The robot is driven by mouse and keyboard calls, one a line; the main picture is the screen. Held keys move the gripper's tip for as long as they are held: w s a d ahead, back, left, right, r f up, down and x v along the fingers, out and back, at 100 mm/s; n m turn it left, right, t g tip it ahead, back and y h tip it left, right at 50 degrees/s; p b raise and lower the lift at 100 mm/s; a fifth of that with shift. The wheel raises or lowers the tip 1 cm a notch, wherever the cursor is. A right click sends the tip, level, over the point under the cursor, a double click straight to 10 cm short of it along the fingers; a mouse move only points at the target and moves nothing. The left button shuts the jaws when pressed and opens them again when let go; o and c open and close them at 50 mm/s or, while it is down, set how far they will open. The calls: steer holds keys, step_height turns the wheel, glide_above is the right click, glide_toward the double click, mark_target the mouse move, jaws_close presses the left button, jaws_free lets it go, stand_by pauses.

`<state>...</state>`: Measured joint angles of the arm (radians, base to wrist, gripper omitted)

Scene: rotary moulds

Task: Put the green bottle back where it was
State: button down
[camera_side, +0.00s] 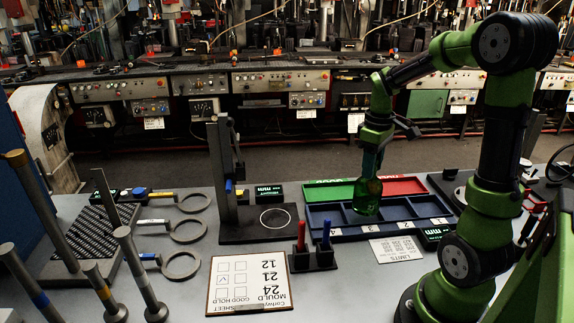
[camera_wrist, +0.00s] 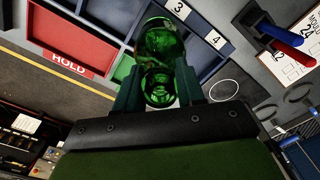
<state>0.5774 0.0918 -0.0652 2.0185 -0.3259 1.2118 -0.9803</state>
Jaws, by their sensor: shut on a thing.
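The green bottle (camera_side: 367,196) hangs upright from my gripper (camera_side: 371,165), over the dark blue compartment tray (camera_side: 327,214) in the side view. In the wrist view the bottle (camera_wrist: 160,45) lies between both fingers of my gripper (camera_wrist: 159,90), which are shut on it. The tray's blue walls (camera_wrist: 203,62) and number labels 3 and 4 show behind it there. The bottle's base looks near or above the compartments; I cannot tell whether it touches the tray. The visible compartments look empty, and the bottle hides part of the tray.
Behind the tray lie a green area (camera_side: 325,192) and a red HOLD area (camera_side: 404,186). Left of the tray stand a gauge stand (camera_side: 222,190) and a holder with red and blue pens (camera_side: 314,258). A mould sheet (camera_side: 246,284) and limits card (camera_side: 396,249) lie in front.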

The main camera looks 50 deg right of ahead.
mark_target(369, 184)
steer(key=shift+w+d, duration=0.15)
steer(key=shift+w, duration=0.1)
steer(key=shift+w+d+f, duration=0.1)
steer(key=shift+f, duration=1.8)
steer(key=c, duration=0.7)
jaws_free()
steer(key=shift+f, duration=0.1)
